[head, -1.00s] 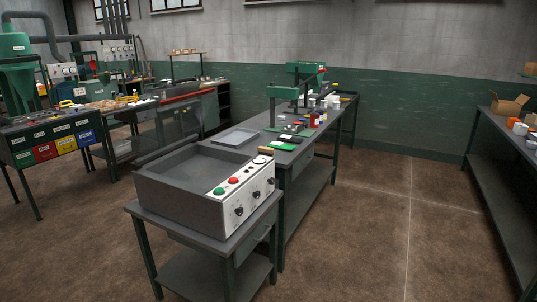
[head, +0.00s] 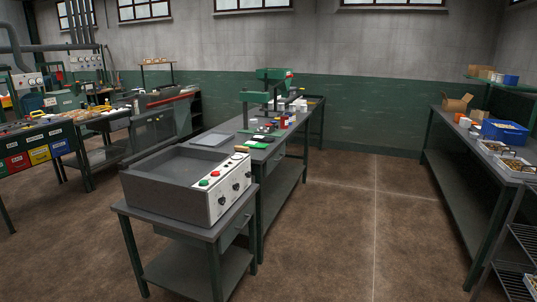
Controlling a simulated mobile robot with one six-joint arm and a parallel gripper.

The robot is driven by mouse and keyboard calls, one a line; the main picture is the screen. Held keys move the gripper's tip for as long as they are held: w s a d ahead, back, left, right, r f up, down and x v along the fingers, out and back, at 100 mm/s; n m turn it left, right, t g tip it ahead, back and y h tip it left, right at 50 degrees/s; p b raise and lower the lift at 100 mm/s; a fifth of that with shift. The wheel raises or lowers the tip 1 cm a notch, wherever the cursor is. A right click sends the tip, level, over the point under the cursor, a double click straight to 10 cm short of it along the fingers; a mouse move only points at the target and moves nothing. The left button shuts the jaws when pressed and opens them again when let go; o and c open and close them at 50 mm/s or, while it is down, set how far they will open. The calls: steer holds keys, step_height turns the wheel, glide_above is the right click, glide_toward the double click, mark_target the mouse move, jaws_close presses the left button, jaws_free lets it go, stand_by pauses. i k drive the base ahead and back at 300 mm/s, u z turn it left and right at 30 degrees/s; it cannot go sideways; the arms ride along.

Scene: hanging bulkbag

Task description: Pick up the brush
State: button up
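I cannot make out a brush for certain in the head view. A small tan piece (head: 241,149) lies at the near end of the middle workbench (head: 262,158), just behind the grey control box. It is too small to tell what it is. Several small jars and bottles (head: 284,121) stand further back on the same bench, beside a green press (head: 272,88). My gripper is not in view.
A grey open-topped box with a control panel (head: 230,186) stands on a small table in front. The brown floor (head: 345,225) is clear between the middle bench and the right bench (head: 447,125), which holds a blue bin (head: 505,133) and cartons.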

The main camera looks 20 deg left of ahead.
mark_target(242, 149)
steer(key=z, duration=0.05)
steer(key=k, duration=0.55)
steer(key=z, duration=0.25)
steer(key=i, duration=1.8)
steer(key=u, duration=0.55)
steer(key=i, duration=0.65)
steer(key=u, duration=0.95)
steer(key=i, duration=0.8)
steer(key=u, duration=0.5)
